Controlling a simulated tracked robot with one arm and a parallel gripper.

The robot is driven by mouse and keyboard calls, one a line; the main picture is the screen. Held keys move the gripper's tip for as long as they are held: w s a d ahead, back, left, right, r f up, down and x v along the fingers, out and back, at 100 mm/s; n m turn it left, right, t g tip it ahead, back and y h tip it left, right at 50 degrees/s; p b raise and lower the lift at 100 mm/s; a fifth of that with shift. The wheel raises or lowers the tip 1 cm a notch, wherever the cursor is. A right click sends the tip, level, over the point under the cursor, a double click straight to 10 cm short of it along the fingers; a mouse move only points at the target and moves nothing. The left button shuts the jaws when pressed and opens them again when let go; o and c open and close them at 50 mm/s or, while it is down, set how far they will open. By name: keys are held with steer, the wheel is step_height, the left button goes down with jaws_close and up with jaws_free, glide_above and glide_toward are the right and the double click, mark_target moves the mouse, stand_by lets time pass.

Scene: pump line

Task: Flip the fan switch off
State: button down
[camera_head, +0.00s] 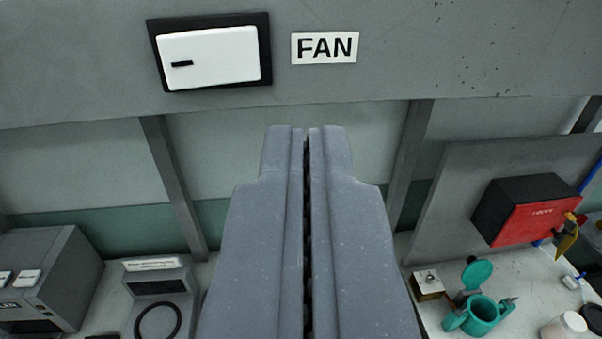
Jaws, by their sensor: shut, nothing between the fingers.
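The fan switch (211,57) is a wide white rocker in a black frame, with a short black mark near its left end. It is on a grey panel at the upper left, beside a white label (325,48) that reads FAN. My gripper (306,130) points up the middle of the view. Its two fingers are together with only a thin dark gap, and they hold nothing. The fingertips appear below and to the right of the switch, apart from it in the picture. Which way the rocker is tipped is hard to tell.
A grey box with white buttons (45,275) and a device with a black ring (158,305) stand at the lower left. At the lower right are a red-fronted black box (535,215), a teal vessel (482,315) and a white jar (565,328).

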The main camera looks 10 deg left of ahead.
steer(key=shift+s+d+b, duration=0.25)
steer(key=shift+s+d, duration=0.1)
steer(key=shift+s, duration=0.4)
steer(key=shift+s+d+b, duration=0.25)
steer(key=shift+s+d, duration=0.15)
steer(key=shift+s, duration=0.35)
steer(key=shift+s+d+b, duration=0.25)
steer(key=shift+s+d, duration=0.1)
steer(key=shift+s, duration=0.4)
steer(key=shift+s, duration=0.1)
steer(key=s+a+f+m+g+h, duration=0.1)
steer(key=s+a+f, duration=0.1)
steer(key=s, duration=1.2)
steer(key=s+a+f+m+g+h, duration=0.1)
steer(key=s+a+f+h, duration=0.1)
steer(key=s, duration=1.1)
steer(key=shift+s+a+f, duration=0.3)
steer(key=shift+s+a, duration=0.05)
steer(key=shift+a, duration=0.15)
